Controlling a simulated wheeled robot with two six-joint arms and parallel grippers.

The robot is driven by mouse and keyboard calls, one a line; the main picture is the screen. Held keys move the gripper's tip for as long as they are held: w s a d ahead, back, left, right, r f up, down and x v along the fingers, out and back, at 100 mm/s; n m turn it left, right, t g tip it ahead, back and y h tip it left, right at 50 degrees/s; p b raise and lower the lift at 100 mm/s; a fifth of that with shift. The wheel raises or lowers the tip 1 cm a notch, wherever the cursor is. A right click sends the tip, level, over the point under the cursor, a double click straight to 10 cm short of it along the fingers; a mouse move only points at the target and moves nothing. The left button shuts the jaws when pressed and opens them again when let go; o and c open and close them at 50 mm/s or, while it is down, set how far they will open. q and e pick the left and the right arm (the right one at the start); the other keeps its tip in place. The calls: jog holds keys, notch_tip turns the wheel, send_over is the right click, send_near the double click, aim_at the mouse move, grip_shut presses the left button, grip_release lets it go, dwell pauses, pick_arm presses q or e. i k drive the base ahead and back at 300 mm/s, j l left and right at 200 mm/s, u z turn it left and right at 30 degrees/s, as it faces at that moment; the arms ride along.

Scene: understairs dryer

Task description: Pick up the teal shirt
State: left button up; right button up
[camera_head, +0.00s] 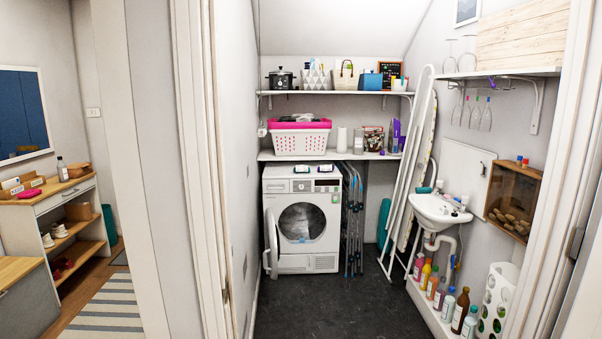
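I cannot make out a teal shirt for certain. The white dryer (308,263) stands under the shelves at the back of the closet. Its round door (271,243) hangs open to the left, and the drum (301,223) holds something pale that is too small to tell. A pink-rimmed white laundry basket (299,142) sits on the lower shelf with dark and grey cloth on top. A teal item (384,221) stands or hangs behind the ironing board; I cannot tell what it is. Neither of my grippers is in view.
The closet's dark floor (320,300) is clear in front of the dryer. Folded blue-grey racks (353,220) and a leaning white ironing board (412,165) stand right of it. A sink (440,211) and several bottles (437,290) line the right wall. Door frames flank the opening.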

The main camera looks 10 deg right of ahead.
aim_at(301, 168)
jog(key=i+l+z, duration=0.25)
jog(key=i, duration=0.3)
jog(key=i+l+z, duration=0.3)
jog(key=i, duration=0.3)
jog(key=i+l+z, duration=0.1)
jog(key=i+z, duration=0.15)
jog(key=i, duration=0.35)
jog(key=i+j+u, duration=0.1)
jog(key=i+u, duration=0.2)
jog(key=i, duration=0.55)
jog(key=i+l+u, duration=0.15)
jog(key=i+u, duration=0.2)
jog(key=i, duration=0.5)
